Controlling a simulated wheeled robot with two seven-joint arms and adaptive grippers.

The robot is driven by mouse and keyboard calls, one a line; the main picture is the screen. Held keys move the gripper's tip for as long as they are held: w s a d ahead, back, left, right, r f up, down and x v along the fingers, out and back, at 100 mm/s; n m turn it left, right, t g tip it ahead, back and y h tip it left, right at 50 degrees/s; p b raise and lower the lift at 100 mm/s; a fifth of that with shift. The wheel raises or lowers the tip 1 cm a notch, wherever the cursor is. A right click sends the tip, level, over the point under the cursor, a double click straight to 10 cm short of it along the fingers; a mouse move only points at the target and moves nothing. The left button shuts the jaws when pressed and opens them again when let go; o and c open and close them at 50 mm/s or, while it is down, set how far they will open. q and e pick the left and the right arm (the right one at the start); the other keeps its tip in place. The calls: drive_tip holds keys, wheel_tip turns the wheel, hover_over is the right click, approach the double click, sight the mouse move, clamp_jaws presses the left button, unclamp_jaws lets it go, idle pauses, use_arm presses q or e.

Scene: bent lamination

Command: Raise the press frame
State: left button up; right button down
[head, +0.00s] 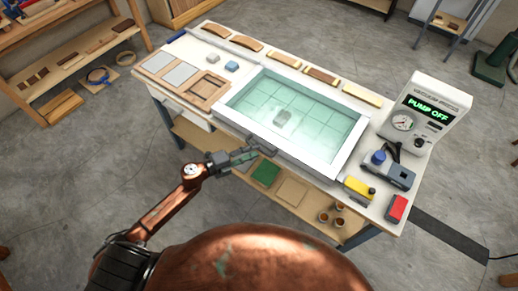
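The press frame (237,108) is a white rectangular border around a pale green, see-through sheet (310,112) marked with a grid. It lies flat on the white table. A small dark grey-green piece (283,117) shows at the middle of the sheet. A dark handle (262,141) sits on the frame's front edge. My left gripper (246,155) is at the table's front edge, close by this handle. Its fingers are small and dark here, so I cannot tell whether they are open or touch the handle. My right gripper is not in view.
A vacuum press box (418,112) reading "PUMP OFF" stands at the table's right. A yellow tool (359,188), a grey-blue device (390,172) and a red block (397,208) lie in front of it. Curved wooden pieces (247,43) line the back. Wooden panels (205,88) lie at left.

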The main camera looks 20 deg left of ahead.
use_arm(q)
drive_tip(key=shift+x, duration=1.75)
clamp_jaws()
